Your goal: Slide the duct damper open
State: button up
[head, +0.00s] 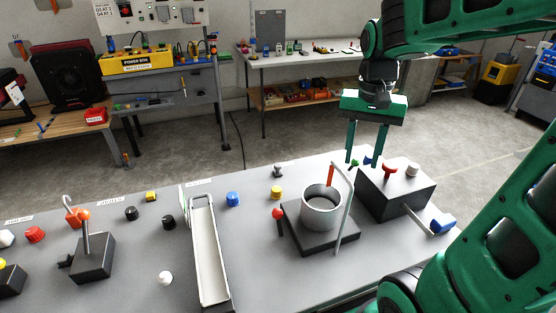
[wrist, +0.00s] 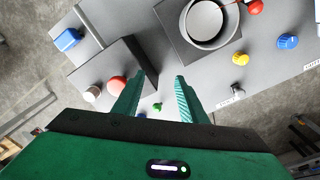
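My gripper (head: 364,162) is open, with its fingers pointing down above the back right of the grey table. No part is clearly marked as the duct damper. A grey open cylinder (head: 321,213), duct-like, stands on a dark square base (head: 312,240), with an upright red tab (head: 331,174) at its back rim. A bent grey rod stands beside it. In the wrist view the cylinder (wrist: 208,22) lies beyond the fingers, partly cut off by the top edge. A red-topped stick (head: 278,214) stands left of the base.
A dark box (head: 398,190) with a red knob (head: 389,170), a white knob (head: 412,169) and a blue-ended lever (head: 442,223) stands right of the cylinder. A long pale trough (head: 209,250) lies left. Several small knobs dot the table. A green knob (wrist: 157,106) is near the fingers.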

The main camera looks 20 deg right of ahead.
jog(key=w+a, duration=0.6)
jog(key=w, duration=0.3)
jog(key=m, duration=0.1)
send_near(278, 164)
notch_tip(278, 164, down, 8)
jog(key=shift+f, duration=0.1)
jog(key=shift+c, duration=0.6)
